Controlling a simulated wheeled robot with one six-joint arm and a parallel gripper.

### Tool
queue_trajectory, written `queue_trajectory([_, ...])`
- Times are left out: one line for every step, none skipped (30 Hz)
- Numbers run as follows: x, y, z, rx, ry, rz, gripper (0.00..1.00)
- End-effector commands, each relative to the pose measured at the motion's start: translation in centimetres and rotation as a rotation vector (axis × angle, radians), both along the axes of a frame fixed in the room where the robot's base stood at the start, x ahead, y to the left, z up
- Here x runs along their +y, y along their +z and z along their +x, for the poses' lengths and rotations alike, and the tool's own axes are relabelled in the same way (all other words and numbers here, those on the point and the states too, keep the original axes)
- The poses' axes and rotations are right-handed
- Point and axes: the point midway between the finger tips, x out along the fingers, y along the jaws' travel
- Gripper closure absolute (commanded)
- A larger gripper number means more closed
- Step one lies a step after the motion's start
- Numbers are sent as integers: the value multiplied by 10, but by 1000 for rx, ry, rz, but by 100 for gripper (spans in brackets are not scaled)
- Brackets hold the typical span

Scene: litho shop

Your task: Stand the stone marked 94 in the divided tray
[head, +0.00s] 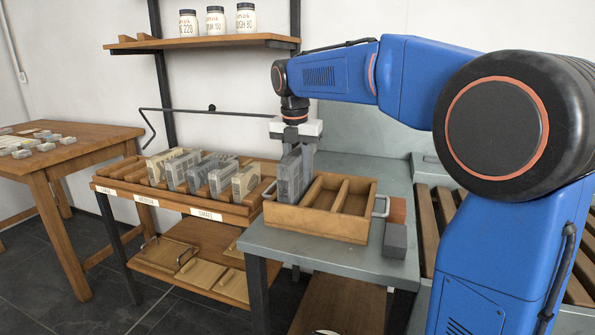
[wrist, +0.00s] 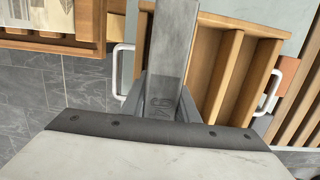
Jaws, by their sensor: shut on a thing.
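My gripper (head: 297,150) is shut on a grey stone slab (head: 289,180), which hangs upright beneath it. The slab is at the left compartment of the wooden divided tray (head: 318,223). Its lower end meets the line of the tray's front wall, and I cannot tell whether it touches the floor. The tray's middle and right compartments look empty. In the wrist view the tray (wrist: 237,18) lies behind and right of the slab.
The tray has metal handles and sits on a grey bench (head: 384,190). A reddish block (head: 397,209) and a dark grey block (head: 395,240) stand at its right. Left is a labelled wooden rack (head: 182,201) with several upright stones. A shelf (head: 200,42) holds jars above.

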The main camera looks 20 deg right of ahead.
Motion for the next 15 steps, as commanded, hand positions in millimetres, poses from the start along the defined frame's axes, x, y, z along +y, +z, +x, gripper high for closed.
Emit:
queue_trajectory([0,2,0,-6,0,1,100])
queue_trajectory([0,2,0,-6,0,1,100])
queue_trajectory([0,2,0,-6,0,1,100])
queue_trajectory([0,1,0,-6,0,1,100])
queue_trajectory([0,1,0,-6,0,1,100])
queue_trajectory([0,1,0,-6,0,1,100])
queue_trajectory([0,0,0,-6,0,1,100])
queue_trajectory([0,0,0,-6,0,1,66])
queue_trajectory([0,0,0,-5,0,0,56])
queue_trajectory([0,0,0,-4,0,1,51])
queue_trajectory([0,0,0,-4,0,1,51])
queue_trajectory([0,-1,0,-4,0,0,51])
queue_trajectory([0,-1,0,-3,0,0,51])
queue_trajectory([0,-1,0,-3,0,0,51])
queue_trajectory([0,-1,0,-3,0,0,51])
